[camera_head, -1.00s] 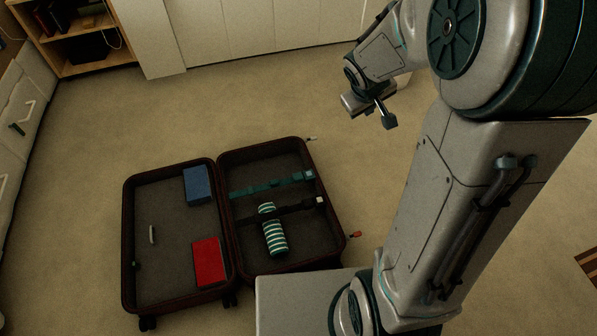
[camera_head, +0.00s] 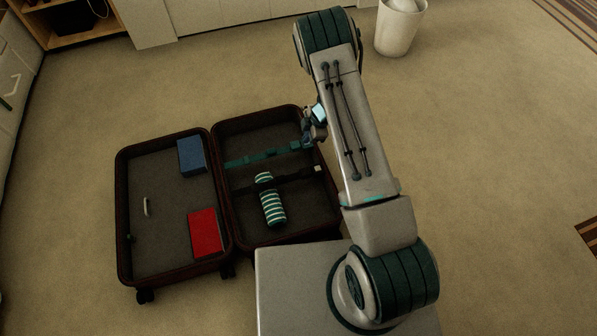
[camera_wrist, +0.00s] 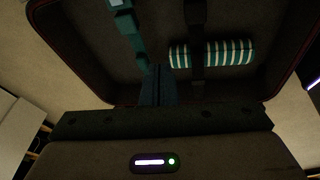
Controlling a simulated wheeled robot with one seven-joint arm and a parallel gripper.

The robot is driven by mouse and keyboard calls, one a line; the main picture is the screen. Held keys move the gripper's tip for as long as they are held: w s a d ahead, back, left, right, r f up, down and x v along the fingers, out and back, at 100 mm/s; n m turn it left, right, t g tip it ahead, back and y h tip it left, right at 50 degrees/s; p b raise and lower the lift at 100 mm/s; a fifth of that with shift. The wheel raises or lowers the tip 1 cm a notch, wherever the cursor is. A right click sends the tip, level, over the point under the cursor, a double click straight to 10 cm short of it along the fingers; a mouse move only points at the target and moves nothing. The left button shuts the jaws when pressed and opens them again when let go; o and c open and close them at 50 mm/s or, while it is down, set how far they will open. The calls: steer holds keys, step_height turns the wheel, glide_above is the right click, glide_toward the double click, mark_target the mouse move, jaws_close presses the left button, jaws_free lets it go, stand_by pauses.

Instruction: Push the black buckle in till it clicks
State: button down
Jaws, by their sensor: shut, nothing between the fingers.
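The black strap (camera_head: 292,178) crosses the right half of the open suitcase (camera_head: 215,192) and passes over a striped roll (camera_head: 273,208). A pale piece (camera_head: 318,169) shows at its right end. The strap also shows in the wrist view (camera_wrist: 197,42), right of my fingers. I cannot make out the black buckle's halves or whether they are joined. A teal strap (camera_head: 255,158) runs above it, and shows at the upper left in the wrist view (camera_wrist: 125,24). My gripper (camera_wrist: 158,68) is shut and empty, between the two straps in the wrist view, over the suitcase's right side.
A blue box (camera_head: 191,156) and a red box (camera_head: 204,233) lie in the left half, with a small pale handle-shaped item (camera_head: 146,206). A white bin (camera_head: 400,27) stands at the back. Cabinets line the back and left. Carpet around the suitcase is clear.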

steer(key=n+g, duration=0.1)
steer(key=g, duration=0.1)
glide_above(304, 171)
steer(key=d, duration=0.1)
step_height(304, 171, down, 6)
steer(key=b+x, duration=0.4)
steer(key=x, duration=0.4)
steer(key=shift+a+f+b, duration=0.25)
steer(key=shift+f+b, duration=0.1)
steer(key=shift+b, duration=0.05)
steer(key=shift+w+d+r+p, duration=0.1)
steer(key=shift+d+p, duration=0.35)
steer(key=shift+d, duration=0.1)
steer(key=shift+w+d, duration=0.15)
steer(key=shift+d, duration=0.45)
steer(key=p+v, duration=0.6)
steer(key=v, duration=0.1)
steer(key=shift+a+r, duration=0.1)
steer(key=shift+r, duration=0.25)
